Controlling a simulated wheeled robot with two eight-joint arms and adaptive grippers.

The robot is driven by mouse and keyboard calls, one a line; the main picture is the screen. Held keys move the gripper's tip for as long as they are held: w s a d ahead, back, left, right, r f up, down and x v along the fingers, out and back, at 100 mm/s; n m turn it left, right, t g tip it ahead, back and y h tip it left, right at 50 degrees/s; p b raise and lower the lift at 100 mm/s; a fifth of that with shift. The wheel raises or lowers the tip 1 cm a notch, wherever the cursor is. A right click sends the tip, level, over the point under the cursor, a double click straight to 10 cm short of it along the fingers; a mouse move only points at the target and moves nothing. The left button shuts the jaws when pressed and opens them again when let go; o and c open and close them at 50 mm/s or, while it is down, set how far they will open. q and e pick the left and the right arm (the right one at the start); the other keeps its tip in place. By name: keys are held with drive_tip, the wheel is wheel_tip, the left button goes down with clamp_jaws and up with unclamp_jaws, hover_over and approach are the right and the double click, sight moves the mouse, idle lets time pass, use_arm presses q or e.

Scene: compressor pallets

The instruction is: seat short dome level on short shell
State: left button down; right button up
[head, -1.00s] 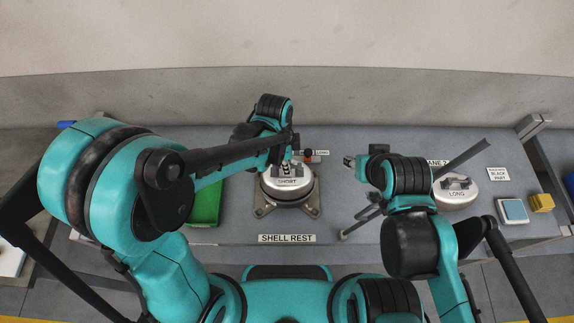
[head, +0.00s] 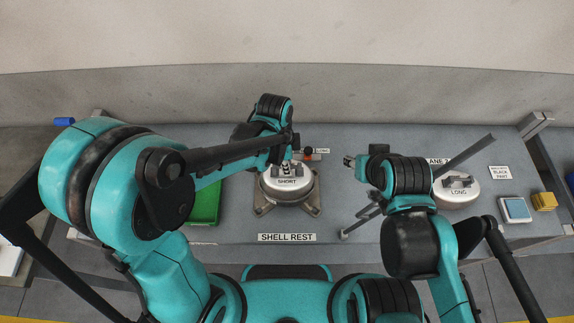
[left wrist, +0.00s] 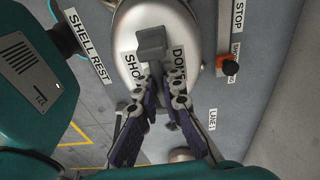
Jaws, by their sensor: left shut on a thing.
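The short dome (head: 287,187), silvery white with a "SHORT" label, is over the shell rest (head: 262,207) in the head view. My left gripper (head: 287,165) comes down on it from behind. In the left wrist view the same dome (left wrist: 133,32) fills the upper middle, and my left gripper (left wrist: 157,82) is shut on its grey handle block (left wrist: 152,43). The short shell cannot be made out under the dome, so I cannot tell whether they touch or the dome is level. My right gripper (head: 349,161) is beside the rest to the right, empty-looking, its jaws unclear.
A long dome (head: 456,194) stands to the right. A green tray (head: 205,204) is left of the rest. A blue-white block (head: 515,210) and yellow block (head: 544,201) lie at far right.

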use_arm(q)
drive_tip(key=c, duration=1.6)
unclamp_jaws()
wheel_tip(320, 180, up, 12)
drive_tip(key=a, duration=0.1)
drive_tip(key=shift+w+a, duration=0.15)
